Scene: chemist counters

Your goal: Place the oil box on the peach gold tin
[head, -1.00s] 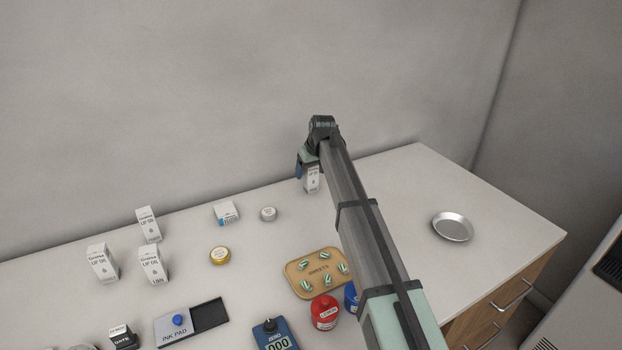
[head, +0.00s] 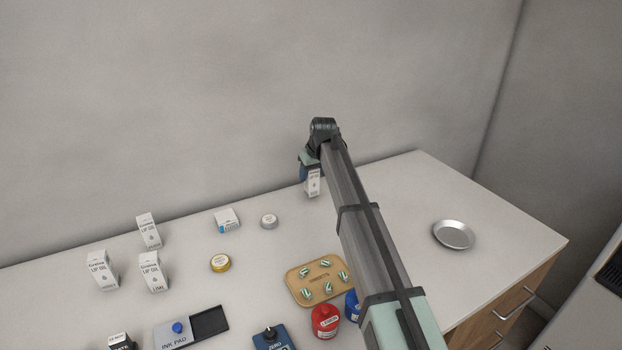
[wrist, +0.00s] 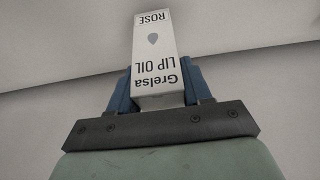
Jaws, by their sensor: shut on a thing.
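My gripper (wrist: 160,97) is shut on a white lip oil box in the wrist view, a blue finger on each side. The box (wrist: 154,45) is printed "Grelsa LIP OIL ROSE". In the head view the held box (head: 313,183) shows below my gripper (head: 308,174), near the back of the counter; its height above the counter is hard to tell. A round tin with a gold rim (head: 220,263) lies on the counter to the left and nearer the front, with nothing on it. Its label is too small to read.
A silver tin (head: 269,221) and a small white-blue box (head: 227,219) lie behind the gold tin. Several similar lip oil boxes (head: 149,231) stand at the left. A tan tray (head: 317,294), a red bottle (head: 325,321) and an ink pad (head: 176,331) are in front. A metal dish (head: 453,235) lies right.

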